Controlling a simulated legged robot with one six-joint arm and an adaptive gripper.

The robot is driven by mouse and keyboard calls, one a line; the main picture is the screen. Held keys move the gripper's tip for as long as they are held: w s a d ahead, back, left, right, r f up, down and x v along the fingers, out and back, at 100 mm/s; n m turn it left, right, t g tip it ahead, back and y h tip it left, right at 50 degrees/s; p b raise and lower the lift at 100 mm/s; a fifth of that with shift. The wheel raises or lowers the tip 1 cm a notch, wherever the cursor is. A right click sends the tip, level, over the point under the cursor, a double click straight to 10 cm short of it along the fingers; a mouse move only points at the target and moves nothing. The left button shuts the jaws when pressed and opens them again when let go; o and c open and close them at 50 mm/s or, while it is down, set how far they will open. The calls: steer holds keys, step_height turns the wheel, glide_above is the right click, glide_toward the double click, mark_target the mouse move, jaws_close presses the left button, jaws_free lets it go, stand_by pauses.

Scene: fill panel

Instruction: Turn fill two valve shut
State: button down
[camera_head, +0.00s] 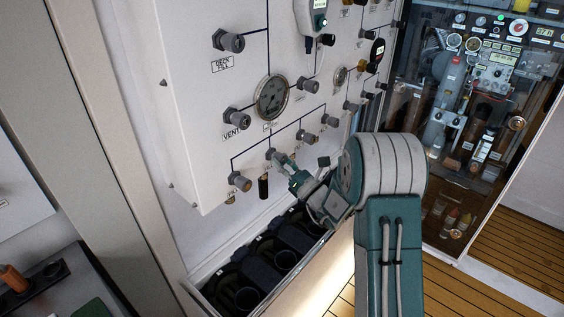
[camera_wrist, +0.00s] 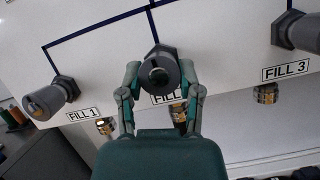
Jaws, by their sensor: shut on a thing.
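The fill two valve (camera_wrist: 160,72) is a grey round knob on a dark hex base, in the middle of the wrist view. Its label (camera_wrist: 163,98) is partly hidden by my gripper; only "FILL" can be read. My gripper (camera_wrist: 160,82) has one finger on each side of the knob and is shut on it. In the head view my gripper (camera_head: 290,172) reaches the lower row of the white panel (camera_head: 200,80), where the valve (camera_head: 274,155) is partly covered by the fingers.
The Fill 1 valve (camera_wrist: 48,100) is to the left and the Fill 3 valve (camera_wrist: 298,32) to the right. Brass fittings (camera_wrist: 265,94) hang below the labels. A pressure gauge (camera_head: 271,97) is above. A dark rack with round wells (camera_head: 285,260) lies below the panel.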

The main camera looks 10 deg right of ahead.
steer(key=shift+f+m, duration=0.15)
steer(key=shift+m, duration=0.25)
steer(key=shift+c, duration=1.3)
jaws_free()
steer(key=v, duration=1.2)
